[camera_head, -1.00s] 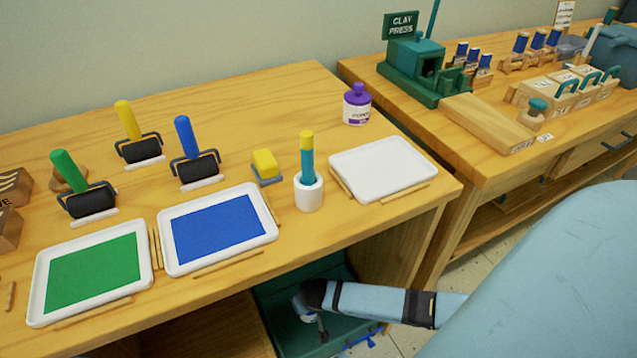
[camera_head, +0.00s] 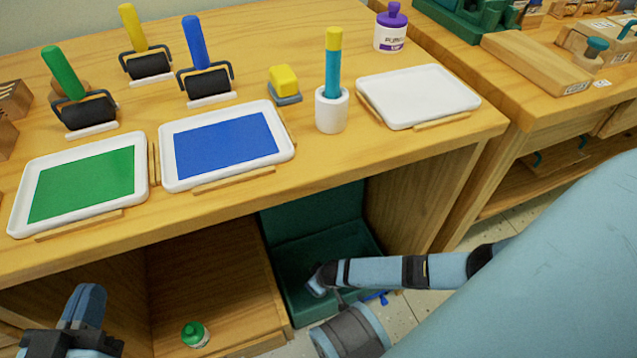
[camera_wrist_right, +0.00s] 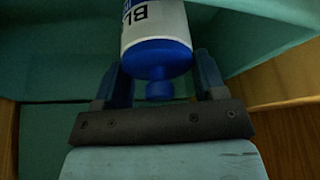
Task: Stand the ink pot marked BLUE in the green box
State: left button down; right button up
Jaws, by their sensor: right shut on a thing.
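The ink pot (camera_wrist_right: 156,28) shows in the right wrist view: white label reading "BL", blue shoulder and knob cap. The rest of the word is cut off. My right gripper (camera_wrist_right: 163,88) is shut on it, with fingers either side of the cap end. In the head view my right gripper (camera_head: 316,281) reaches low into the green box (camera_head: 312,248) under the table; the pot cannot be made out there. I cannot tell whether the pot touches the box floor. My left gripper (camera_head: 84,305) is at the lower left, away from the box; its finger gap is unclear.
A green-capped pot (camera_head: 195,334) stands on the wooden shelf left of the box. The tabletop (camera_head: 300,165) above holds a green tray (camera_head: 140,185), a blue tray (camera_head: 285,150), rollers and a white cup (camera_head: 331,112). A wooden side panel (camera_head: 415,200) bounds the box's right.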

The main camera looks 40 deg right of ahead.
notch_tip(320, 180, down, 4)
jog(key=b, duration=0.2)
jog(key=shift+f+b, duration=0.15)
jog(key=shift+b, duration=0.2)
pick_arm(q)
jog(key=shift+w+a+r+m+t, duration=0.2)
jog(key=shift+w+m+t, duration=0.1)
jog(key=shift+m, duration=0.15)
jog(key=shift+w+a+r+m+t, duration=0.1)
jog(key=shift+w+a+m+t, duration=0.15)
jog(key=shift+m, duration=0.2)
pick_arm(e)
jog(key=o, duration=1.4)
jog(key=shift+f, duration=0.1)
pick_arm(q)
jog(key=shift+d, duration=0.1)
